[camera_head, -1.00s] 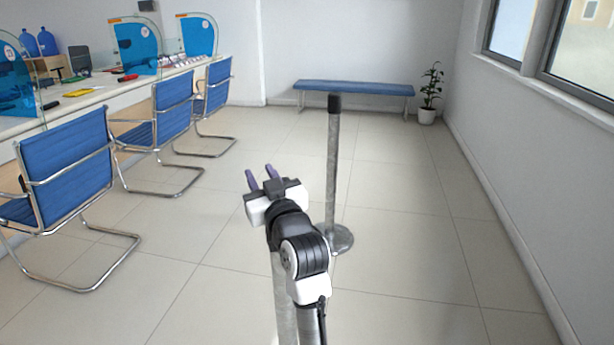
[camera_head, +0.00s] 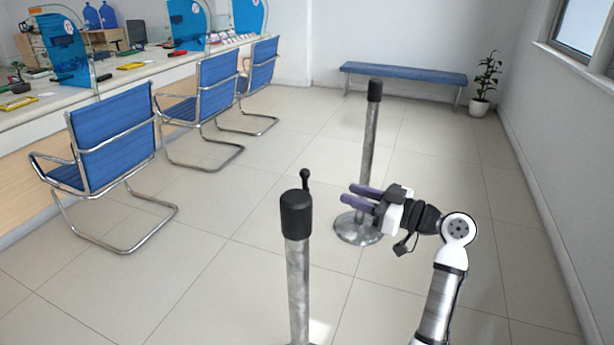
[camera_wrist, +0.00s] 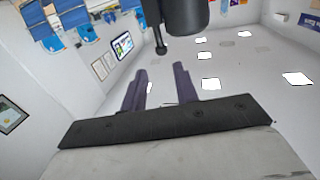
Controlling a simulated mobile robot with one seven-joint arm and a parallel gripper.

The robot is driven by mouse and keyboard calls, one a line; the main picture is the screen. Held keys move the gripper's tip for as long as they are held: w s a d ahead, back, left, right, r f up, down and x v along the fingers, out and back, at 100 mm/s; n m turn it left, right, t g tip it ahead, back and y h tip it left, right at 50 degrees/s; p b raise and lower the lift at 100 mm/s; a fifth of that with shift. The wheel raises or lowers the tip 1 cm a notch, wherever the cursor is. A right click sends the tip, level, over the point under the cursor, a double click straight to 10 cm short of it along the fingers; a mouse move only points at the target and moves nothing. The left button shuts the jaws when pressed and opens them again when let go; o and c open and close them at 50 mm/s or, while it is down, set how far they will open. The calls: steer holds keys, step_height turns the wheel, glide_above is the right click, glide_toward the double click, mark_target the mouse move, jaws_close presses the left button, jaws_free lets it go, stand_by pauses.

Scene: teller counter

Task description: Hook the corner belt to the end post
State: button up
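A near grey metal post with a black cap (camera_head: 297,215) stands front centre in the head view. A small black knob on a thin stem (camera_head: 305,178) shows at its cap, probably the belt's end piece; no strap is visible. A second black-capped post (camera_head: 370,140) stands farther back on a round base. I cannot tell for sure which post is which. My gripper (camera_head: 362,198) is right of the near post, fingers pointing left towards the knob, apart and empty. In the wrist view, the cap (camera_wrist: 185,14) and knob (camera_wrist: 161,48) lie beyond the parted purple fingers (camera_wrist: 160,82).
Blue chairs (camera_head: 112,140) line the teller counter (camera_head: 130,75) at left. A blue bench (camera_head: 405,73) and a potted plant (camera_head: 482,85) stand at the back. Tiled floor between the chairs and the posts is clear.

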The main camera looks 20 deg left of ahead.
mark_target(307, 178)
steer(key=p+x, duration=0.4)
steer(key=x, duration=0.8)
steer(key=shift+a, duration=0.15)
steer(key=shift+w+a+f, duration=0.1)
steer(key=shift+w+a, duration=0.1)
steer(key=shift+a, duration=0.3)
jaws_close()
